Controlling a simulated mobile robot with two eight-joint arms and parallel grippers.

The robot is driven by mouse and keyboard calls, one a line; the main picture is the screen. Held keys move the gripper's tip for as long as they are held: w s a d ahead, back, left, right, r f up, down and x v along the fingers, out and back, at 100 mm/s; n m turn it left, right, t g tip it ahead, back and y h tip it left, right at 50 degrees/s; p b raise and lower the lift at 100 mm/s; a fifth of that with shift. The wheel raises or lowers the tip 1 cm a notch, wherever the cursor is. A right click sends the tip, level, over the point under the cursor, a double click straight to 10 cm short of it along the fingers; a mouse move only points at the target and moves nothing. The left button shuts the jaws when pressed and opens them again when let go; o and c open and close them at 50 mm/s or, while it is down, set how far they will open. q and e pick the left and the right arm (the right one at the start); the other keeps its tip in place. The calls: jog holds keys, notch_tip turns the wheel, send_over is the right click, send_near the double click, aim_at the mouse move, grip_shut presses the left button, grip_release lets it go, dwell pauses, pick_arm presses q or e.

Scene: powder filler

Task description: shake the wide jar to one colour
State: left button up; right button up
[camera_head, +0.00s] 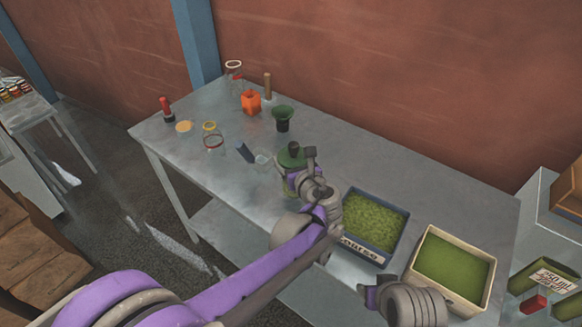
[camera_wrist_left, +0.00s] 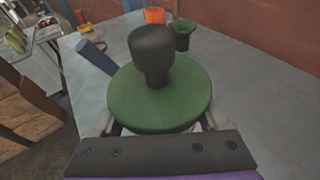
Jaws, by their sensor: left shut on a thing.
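The wide jar has a round green lid (camera_wrist_left: 160,95) with a dark knob (camera_wrist_left: 157,55) on top. In the head view the lid (camera_head: 291,158) shows just beyond my left gripper (camera_head: 300,178). My left gripper is shut on the jar below the lid, with a finger on each side in the left wrist view. The jar looks about upright over the table. Its contents are hidden by the lid and my gripper, so I cannot tell their colour. Part of my right arm (camera_head: 415,303) shows at the lower right; its fingers are not clear.
On the grey table (camera_head: 450,190) stand a tray of coarse green powder (camera_head: 371,219) and a tray of finer green powder (camera_head: 453,263). A dark green funnel (camera_head: 283,117), an orange container (camera_head: 251,102), glass jars (camera_head: 212,136) and a blue scoop-like thing (camera_head: 245,152) stand farther back.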

pick_arm(q)
notch_tip(320, 180, up, 8)
jog(key=shift+r+p, duration=0.1)
jog(key=shift+p, duration=0.35)
pick_arm(e)
jog(key=shift+w+r, duration=0.25)
jog(key=shift+r, duration=0.4)
pick_arm(q)
jog(key=shift+r+p, duration=1.15)
jog(key=shift+r, duration=1.25)
pick_arm(e)
jog(key=shift+w+r+t, duration=0.15)
jog(key=shift+w+r, duration=0.25)
jog(key=shift+r, duration=0.45)
jog(key=shift+w+r+t, duration=0.15)
jog(key=shift+w+r, duration=0.2)
jog(key=shift+r, duration=0.5)
pick_arm(q)
notch_tip(320, 180, up, 4)
jog(key=shift+p, duration=0.85)
pick_arm(e)
jog(key=shift+w+r, duration=0.45)
jog(key=shift+r, duration=0.2)
jog(key=shift+w+r, duration=0.4)
jog(key=shift+r, duration=0.2)
jog(key=shift+s, duration=0.1)
